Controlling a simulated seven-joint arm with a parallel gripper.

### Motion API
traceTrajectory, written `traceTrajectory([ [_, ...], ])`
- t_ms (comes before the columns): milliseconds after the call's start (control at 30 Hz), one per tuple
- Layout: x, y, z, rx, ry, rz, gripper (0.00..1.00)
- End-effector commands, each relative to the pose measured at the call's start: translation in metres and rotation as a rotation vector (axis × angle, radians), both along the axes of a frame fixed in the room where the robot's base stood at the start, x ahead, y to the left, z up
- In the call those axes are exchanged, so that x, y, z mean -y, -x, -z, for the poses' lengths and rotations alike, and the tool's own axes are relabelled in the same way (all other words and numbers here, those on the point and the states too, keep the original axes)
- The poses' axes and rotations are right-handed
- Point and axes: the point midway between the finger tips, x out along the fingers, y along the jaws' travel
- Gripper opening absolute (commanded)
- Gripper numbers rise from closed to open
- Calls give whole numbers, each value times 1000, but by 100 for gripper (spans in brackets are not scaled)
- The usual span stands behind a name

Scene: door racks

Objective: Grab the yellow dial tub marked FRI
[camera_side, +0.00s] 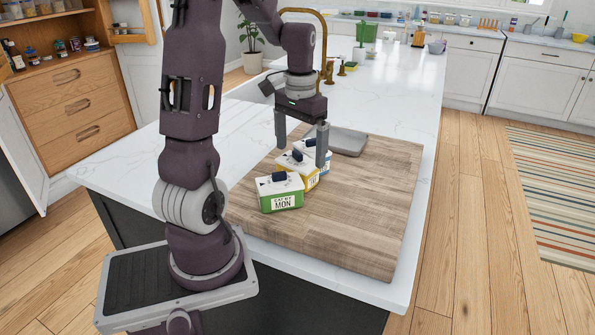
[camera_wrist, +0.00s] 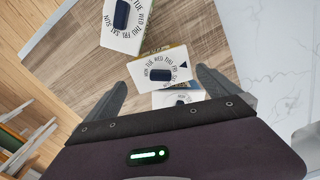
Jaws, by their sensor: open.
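The yellow tub (camera_side: 311,180) stands in the middle of a row of three on the wooden board, its white lid topped by a dark blue dial. In the wrist view the yellow tub (camera_wrist: 170,64) shows its lid with a ring of day names, lying between my fingertips; I cannot read FRI on its side. My gripper (camera_side: 301,156) is open, pointing down above the row, with its fingers on either side of the yellow tub in the wrist view (camera_wrist: 163,78). Whether the fingers touch it is unclear.
A green tub marked MON (camera_side: 281,201) stands nearest the camera, close to the yellow one. A third tub (camera_side: 326,168) stands behind, partly hidden by a finger. A grey tray (camera_side: 348,141) lies at the board's back. The board's right side (camera_side: 375,200) is clear.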

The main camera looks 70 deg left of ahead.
Motion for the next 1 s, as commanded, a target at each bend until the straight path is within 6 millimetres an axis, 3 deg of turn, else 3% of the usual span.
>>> traceTrajectory([
  [333, 0, 6, 58, -4, 4, 2, 100],
  [633, 0, 5, 65, 0, 0, 2, 98],
  [1000, 0, 5, 65, 0, 0, 1, 25],
])
